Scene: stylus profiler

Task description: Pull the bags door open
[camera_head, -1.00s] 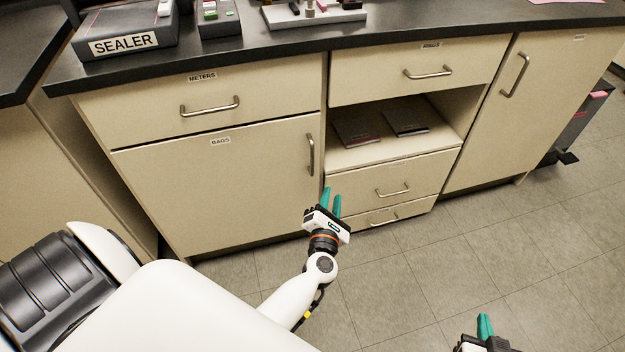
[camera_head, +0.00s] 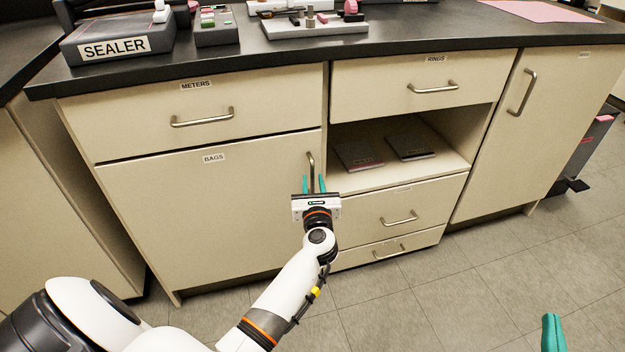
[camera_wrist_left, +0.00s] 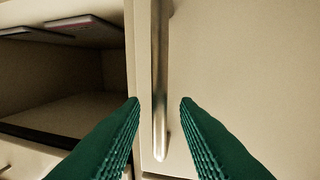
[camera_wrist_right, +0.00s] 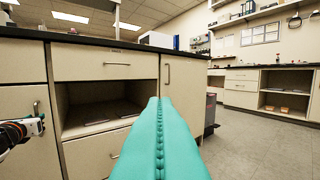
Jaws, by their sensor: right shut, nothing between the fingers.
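The bags door (camera_head: 205,210) is the large beige cabinet door under the METERS drawer, and it is shut. Its upright metal handle (camera_head: 311,170) is at the door's right edge. My left gripper (camera_head: 313,186) is open at the handle, with green fingers either side of it. In the left wrist view the handle (camera_wrist_left: 160,90) stands between the two spread fingertips (camera_wrist_left: 160,102), and neither finger appears to touch it. My right gripper (camera_head: 553,335) is at the bottom right of the head view, away from the cabinet. In the right wrist view its green fingers (camera_wrist_right: 158,105) are pressed together and empty.
An open shelf (camera_head: 350,181) with two dark flat items is right of the door. Drawers (camera_head: 395,217) lie below it, and another door (camera_head: 540,120) is further right. The black worktop (camera_head: 250,55) overhangs above. The floor (camera_head: 450,290) in front is clear.

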